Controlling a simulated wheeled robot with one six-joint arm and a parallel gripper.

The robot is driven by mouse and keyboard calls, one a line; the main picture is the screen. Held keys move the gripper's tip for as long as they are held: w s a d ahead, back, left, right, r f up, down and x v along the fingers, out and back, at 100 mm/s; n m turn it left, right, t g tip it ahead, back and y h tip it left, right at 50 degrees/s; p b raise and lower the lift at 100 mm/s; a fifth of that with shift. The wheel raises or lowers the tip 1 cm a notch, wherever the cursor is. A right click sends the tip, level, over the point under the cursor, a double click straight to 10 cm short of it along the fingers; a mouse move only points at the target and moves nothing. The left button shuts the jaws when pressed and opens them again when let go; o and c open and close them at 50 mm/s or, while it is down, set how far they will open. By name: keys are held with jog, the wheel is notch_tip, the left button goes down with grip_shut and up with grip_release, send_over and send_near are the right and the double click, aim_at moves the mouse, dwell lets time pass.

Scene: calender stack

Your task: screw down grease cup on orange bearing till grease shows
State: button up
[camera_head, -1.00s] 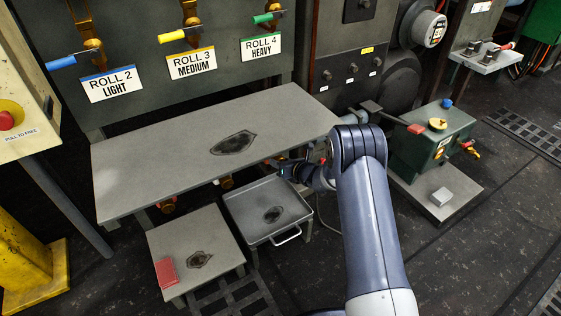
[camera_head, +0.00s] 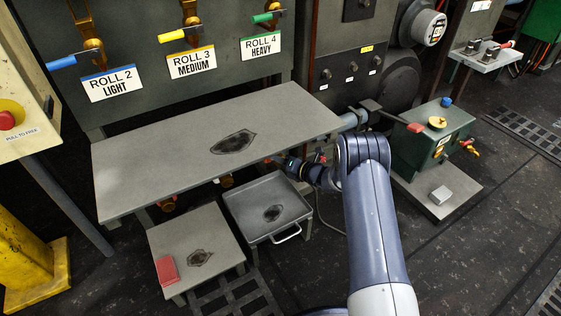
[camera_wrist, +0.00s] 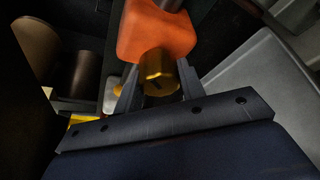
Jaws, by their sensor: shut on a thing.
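In the wrist view an orange bearing block (camera_wrist: 160,32) fills the upper middle. A brass grease cup (camera_wrist: 157,68) sits against its near face, between the two fingers of my gripper (camera_wrist: 158,82). The fingers are shut on the cup, one on each side. A dark slot or notch shows on the cup's near side. I see no grease around it. In the head view my gripper (camera_head: 285,161) reaches under the front edge of the grey table; the bearing and cup are mostly hidden there.
The grey table (camera_head: 130,165) lies above my gripper. A grey tray with a handle (camera_head: 262,232) and a low stand (camera_head: 172,238) with a red block (camera_head: 167,270) are below it. A green box (camera_head: 415,150) stands to the right.

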dwell(0.3)
jog(key=o, duration=1)
jog(key=p+v, duration=0.3)
jog(key=v, duration=0.8)
jog(key=shift+w, duration=0.1)
jog(key=b+x, duration=0.3)
jog(key=x, duration=0.7)
jog(key=shift+w+a+f, duration=0.15)
jog(key=shift+a+f, duration=0.05)
jog(key=shift+a, duration=0.15)
jog(key=shift+r, duration=0.1)
